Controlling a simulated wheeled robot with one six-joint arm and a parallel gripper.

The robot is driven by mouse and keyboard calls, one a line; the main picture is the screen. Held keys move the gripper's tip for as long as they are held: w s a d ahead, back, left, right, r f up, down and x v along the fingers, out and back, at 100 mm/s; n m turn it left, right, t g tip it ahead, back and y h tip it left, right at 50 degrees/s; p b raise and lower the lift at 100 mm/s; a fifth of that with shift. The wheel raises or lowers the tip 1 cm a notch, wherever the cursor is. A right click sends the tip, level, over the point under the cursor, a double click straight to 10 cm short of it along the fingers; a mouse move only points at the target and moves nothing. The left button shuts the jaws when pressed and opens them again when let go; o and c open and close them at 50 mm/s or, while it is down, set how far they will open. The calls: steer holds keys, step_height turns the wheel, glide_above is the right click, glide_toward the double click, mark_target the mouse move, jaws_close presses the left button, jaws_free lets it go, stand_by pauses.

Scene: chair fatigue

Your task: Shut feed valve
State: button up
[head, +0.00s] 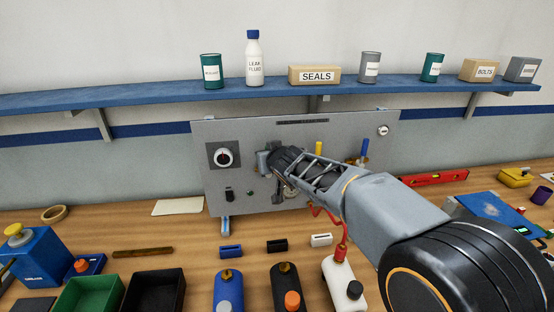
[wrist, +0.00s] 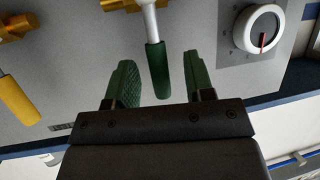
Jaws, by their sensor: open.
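The grey panel (head: 240,195) stands upright at the back of the bench, with several levers on it. A green-handled lever (wrist: 157,70) on a brass body is between my fingers in the wrist view, with space visible on both sides. My gripper (head: 268,160) is open in front of the panel and hides that lever in the head view; it also shows in the wrist view (wrist: 156,82). A yellow lever (head: 318,149) and a blue lever (head: 364,148) point up to the right. The yellow one also shows in the wrist view (wrist: 18,100). No readable label marks the feed valve.
A round dial (head: 224,157) is left of my gripper. A blue shelf (head: 150,97) with cans and boxes runs above the panel. Bottles (head: 228,290), a green bin (head: 88,296) and a black bin (head: 153,292) stand in front. A red level (head: 435,179) lies right.

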steer(key=p+v, duration=0.3)
steer(key=v, duration=0.9)
steer(key=shift+s, duration=0.15)
